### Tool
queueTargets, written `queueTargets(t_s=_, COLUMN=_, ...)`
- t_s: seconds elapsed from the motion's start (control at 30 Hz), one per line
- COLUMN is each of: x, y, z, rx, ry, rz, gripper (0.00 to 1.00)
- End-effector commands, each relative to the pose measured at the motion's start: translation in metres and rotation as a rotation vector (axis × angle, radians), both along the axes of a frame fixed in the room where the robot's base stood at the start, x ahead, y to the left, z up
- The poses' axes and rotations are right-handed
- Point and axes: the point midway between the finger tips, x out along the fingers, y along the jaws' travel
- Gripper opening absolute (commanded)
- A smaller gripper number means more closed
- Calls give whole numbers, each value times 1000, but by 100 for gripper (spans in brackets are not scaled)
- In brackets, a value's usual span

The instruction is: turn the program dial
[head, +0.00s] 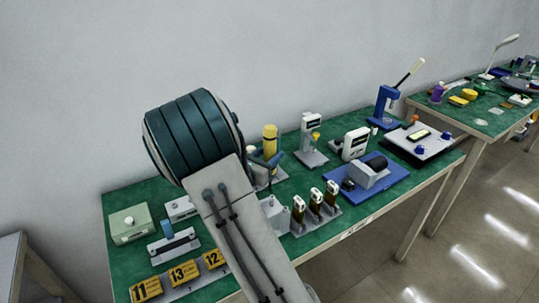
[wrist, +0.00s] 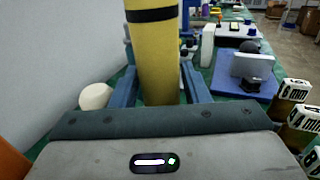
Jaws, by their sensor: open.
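I cannot tell for sure which part is the program dial. A pale green box (head: 130,224) with a small light knob on top stands at the near left of the bench in the head view. A white panel device (head: 420,142) with a dark display and blue knobs lies at the far right end. My gripper (wrist: 160,88) is open. Its two blue fingers stand on either side of a yellow canister (wrist: 153,55) with a black band; I cannot tell if they touch it. The yellow canister also shows in the head view (head: 270,138), partly hidden by my arm.
Numbered yellow blocks (head: 183,272) stand at the bench's front left. A blue-based device (head: 368,178) and a blue press (head: 385,105) lie farther right. A wall runs behind. A white round part (wrist: 97,96) sits left of my fingers.

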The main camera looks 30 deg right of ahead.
Motion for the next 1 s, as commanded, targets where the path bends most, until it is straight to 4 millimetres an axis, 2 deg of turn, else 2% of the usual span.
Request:
queueTargets(t_s=0.3, x=-29, y=60, z=-1, rx=1, ry=2, rz=7, gripper=42)
queueTargets(t_s=0.5, x=-45, y=91, z=-1, rx=2, ry=1, rz=5, gripper=42)
queueTargets(t_s=0.7, x=-53, y=104, z=-1, rx=0, ry=2, rz=2, gripper=42)
queueTargets(t_s=1.0, x=-53, y=105, z=-1, rx=0, ry=1, rz=1, gripper=42)
